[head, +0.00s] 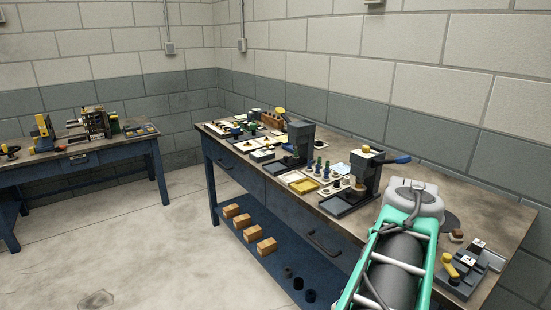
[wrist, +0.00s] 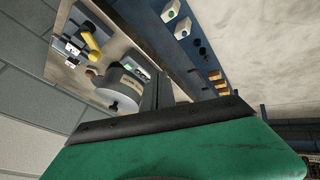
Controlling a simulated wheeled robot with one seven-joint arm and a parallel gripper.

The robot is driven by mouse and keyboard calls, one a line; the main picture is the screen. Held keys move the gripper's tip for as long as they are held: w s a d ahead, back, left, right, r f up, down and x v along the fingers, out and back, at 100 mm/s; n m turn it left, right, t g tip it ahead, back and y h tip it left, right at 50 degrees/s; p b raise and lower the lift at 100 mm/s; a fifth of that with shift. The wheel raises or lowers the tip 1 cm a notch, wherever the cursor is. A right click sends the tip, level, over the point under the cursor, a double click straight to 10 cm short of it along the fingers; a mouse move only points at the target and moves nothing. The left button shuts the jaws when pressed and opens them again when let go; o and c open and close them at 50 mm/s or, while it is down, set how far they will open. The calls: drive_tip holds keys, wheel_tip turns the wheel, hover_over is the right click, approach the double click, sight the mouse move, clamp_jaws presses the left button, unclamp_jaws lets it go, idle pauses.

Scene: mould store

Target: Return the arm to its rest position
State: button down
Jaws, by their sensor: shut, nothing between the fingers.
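My arm, a teal frame around a dark cylinder with a grey rounded joint (head: 412,198), reaches over the right part of the workbench in the head view. My gripper's fingers do not show there. In the wrist view, my gripper (wrist: 163,88) shows as dark fingers pressed together beyond a black bar and green housing. It is shut and empty. The bench top and the floor show beyond it, upside down or tilted.
The blue workbench (head: 232,137) carries presses (head: 367,172), trays and small parts. A yellow-handled fixture (head: 450,266) lies at its near right end. Wooden blocks (head: 254,233) sit on the lower shelf. A second bench (head: 80,158) stands at left; floor (head: 150,240) between is clear.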

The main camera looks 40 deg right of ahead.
drive_tip(key=w+a+f+n+y, duration=0.25)
drive_tip(key=w+a+f, duration=0.25)
drive_tip(key=w+a, duration=0.55)
drive_tip(key=s+a+f+n+g+y, duration=0.15)
drive_tip(key=a+f, duration=0.35)
drive_tip(key=a, duration=0.8)
drive_tip(key=a+f+n+t+y, duration=0.15)
drive_tip(key=a+f, duration=0.35)
drive_tip(key=a, duration=0.9)
wheel_tip(320, 180, up, 10)
drive_tip(key=w+p, duration=0.1)
drive_tip(key=p, duration=0.5)
drive_tip(key=shift+w+a+f+m+p, duration=0.15)
drive_tip(key=shift+w+a+m+p, duration=0.05)
drive_tip(key=shift+m+p, duration=0.25)
